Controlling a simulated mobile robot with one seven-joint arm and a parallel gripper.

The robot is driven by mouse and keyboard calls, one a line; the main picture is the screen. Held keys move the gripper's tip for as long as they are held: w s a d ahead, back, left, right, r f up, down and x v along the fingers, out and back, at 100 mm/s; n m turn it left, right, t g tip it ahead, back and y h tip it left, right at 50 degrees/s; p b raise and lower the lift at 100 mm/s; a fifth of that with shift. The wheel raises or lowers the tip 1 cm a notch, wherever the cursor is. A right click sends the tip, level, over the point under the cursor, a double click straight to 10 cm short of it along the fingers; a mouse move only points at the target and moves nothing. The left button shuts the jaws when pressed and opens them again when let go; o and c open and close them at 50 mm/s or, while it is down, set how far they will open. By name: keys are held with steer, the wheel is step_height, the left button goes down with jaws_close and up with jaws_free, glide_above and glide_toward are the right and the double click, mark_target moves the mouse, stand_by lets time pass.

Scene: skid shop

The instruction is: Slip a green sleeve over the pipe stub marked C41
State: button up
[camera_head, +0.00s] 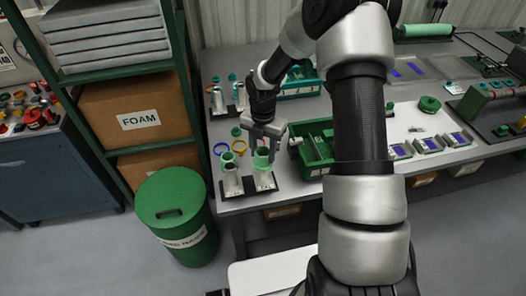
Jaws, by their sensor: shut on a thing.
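My gripper (263,154) points down at the front left of the bench, shut on a green sleeve (262,161). The sleeve is at the top of the right-hand pale pipe stub (265,180). I cannot tell whether it is around the stub or just above it. A second pale stub (232,184) stands to the left on the same dark base, with a green ring (228,158) at its top. Both stubs carry small dark markings, too small to read surely, so I cannot confirm which is C41.
Blue (221,148) and yellow (240,146) rings lie behind the stubs. A green tray (314,168) stands close on the right. More pipe stubs (218,100) stand behind. A green bin (175,215) is on the floor at left. My arm hides part of the bench.

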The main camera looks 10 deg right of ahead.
steer(key=shift+f, duration=0.2)
steer(key=shift+f, duration=0.3)
steer(key=shift+f+b, duration=0.15)
steer(key=shift+b, duration=0.15)
steer(key=shift+f, duration=0.35)
steer(key=shift+f, duration=0.15)
stand_by(0.5)
steer(key=o, duration=1.1)
steer(key=shift+o, duration=0.3)
